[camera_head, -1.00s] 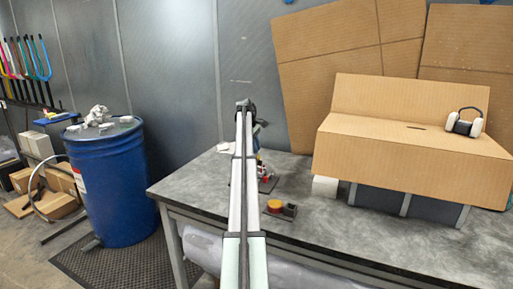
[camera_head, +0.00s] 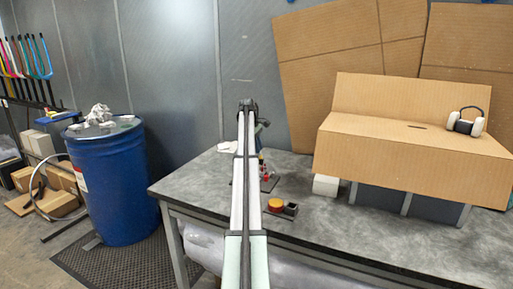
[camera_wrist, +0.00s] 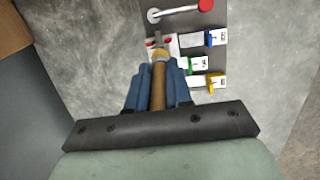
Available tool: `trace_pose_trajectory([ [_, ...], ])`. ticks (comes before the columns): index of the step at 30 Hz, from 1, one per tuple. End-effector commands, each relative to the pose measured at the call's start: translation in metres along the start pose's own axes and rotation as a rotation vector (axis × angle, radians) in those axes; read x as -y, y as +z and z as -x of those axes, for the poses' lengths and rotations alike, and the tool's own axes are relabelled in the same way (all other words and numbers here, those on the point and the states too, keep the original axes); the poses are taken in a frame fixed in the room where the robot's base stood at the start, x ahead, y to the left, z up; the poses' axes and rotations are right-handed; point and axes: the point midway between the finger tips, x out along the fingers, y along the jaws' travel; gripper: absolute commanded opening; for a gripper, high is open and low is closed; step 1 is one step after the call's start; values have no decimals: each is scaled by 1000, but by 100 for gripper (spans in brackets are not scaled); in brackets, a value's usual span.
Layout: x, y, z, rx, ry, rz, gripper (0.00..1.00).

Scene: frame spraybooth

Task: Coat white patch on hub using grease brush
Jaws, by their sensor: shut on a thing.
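In the wrist view, my gripper (camera_wrist: 157,88) has blue fingers shut around the brown handle of the grease brush (camera_wrist: 158,78). The brush's metal band and dark tip point away from me, over a grey board (camera_wrist: 176,20) on the table. Beside the tip is a white and red part (camera_wrist: 173,43), partly covered by the brush. I cannot tell whether the tip touches it, or make out the hub and its white patch with certainty. In the head view, my arm mostly hides my gripper, and small red parts (camera_head: 266,178) show beside it.
On the board are a red-capped lever (camera_wrist: 180,11) and white blocks with blue (camera_wrist: 216,38), green (camera_wrist: 198,64) and yellow (camera_wrist: 216,82) pieces. An orange disc (camera_head: 276,204) sits nearer the table's front. A cardboard box (camera_head: 410,160) fills the right; the table front (camera_head: 370,235) is clear.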

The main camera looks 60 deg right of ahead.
Motion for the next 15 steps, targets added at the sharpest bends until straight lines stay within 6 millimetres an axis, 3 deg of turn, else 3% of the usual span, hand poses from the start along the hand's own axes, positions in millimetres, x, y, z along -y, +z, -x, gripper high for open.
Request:
trace_pose_trajectory([
  [15, -10, 2, -2, 1, 0, 0, 0],
])
